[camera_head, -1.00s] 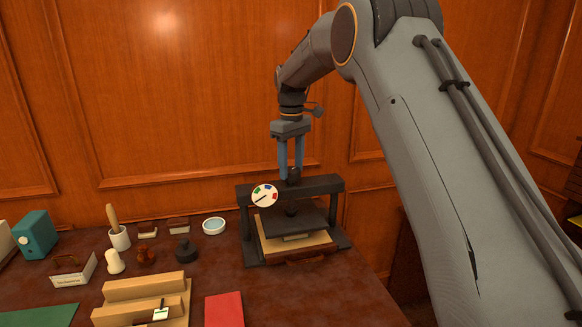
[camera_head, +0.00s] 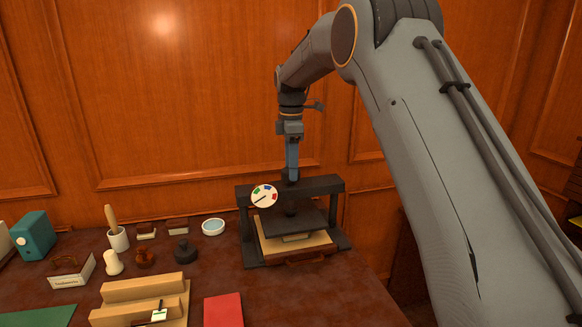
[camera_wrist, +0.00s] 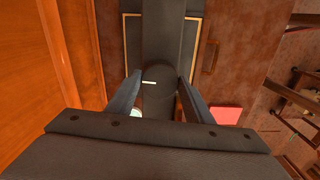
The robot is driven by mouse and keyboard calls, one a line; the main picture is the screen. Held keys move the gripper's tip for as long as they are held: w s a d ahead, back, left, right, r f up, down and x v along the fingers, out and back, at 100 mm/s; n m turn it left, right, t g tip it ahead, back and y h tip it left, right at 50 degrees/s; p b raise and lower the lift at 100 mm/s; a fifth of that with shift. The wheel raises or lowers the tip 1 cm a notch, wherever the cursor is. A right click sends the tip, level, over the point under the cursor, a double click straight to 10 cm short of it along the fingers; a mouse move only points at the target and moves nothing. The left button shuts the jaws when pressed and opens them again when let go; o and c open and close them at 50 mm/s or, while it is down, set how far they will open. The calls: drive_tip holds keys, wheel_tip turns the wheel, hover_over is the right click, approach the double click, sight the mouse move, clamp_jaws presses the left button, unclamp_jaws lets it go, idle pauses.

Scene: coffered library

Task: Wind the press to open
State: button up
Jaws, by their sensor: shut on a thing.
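The dark press (camera_head: 326,184) stands on the desk near the wall. Its round white dial (camera_head: 264,196) has coloured marks, with the needle pointing to the lower left. A dark platen (camera_head: 306,217) hangs above a wooden board (camera_head: 309,243) in the press. My gripper (camera_head: 292,178) points straight down above the crossbar and is shut on the press's knob, which is mostly hidden by the fingers in the head view. In the wrist view, the two fingers flank the dark round knob (camera_wrist: 158,84), which carries a short pale mark.
Left of the press stand a pale blue dish (camera_head: 213,227), a dark stamp (camera_head: 184,251), a cup with a wooden handle (camera_head: 118,238) and a teal box (camera_head: 34,235). A red book (camera_head: 223,309) and a wooden stepped rack (camera_head: 142,287) lie in front. The wood-panelled wall is close behind.

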drive_tip(key=shift+w+r+n, duration=0.1)
drive_tip(key=shift+r+n, duration=0.1)
drive_tip(key=shift+n, duration=0.4)
drive_tip(key=o, duration=0.9)
drive_tip(key=shift+o, duration=0.7)
drive_tip(key=shift+f, duration=0.1)
wheel_tip(320, 180, up, 7)
drive_tip(key=shift+f+b, duration=0.2)
drive_tip(key=shift+b, duration=0.9)
drive_tip(key=shift+r, duration=0.6)
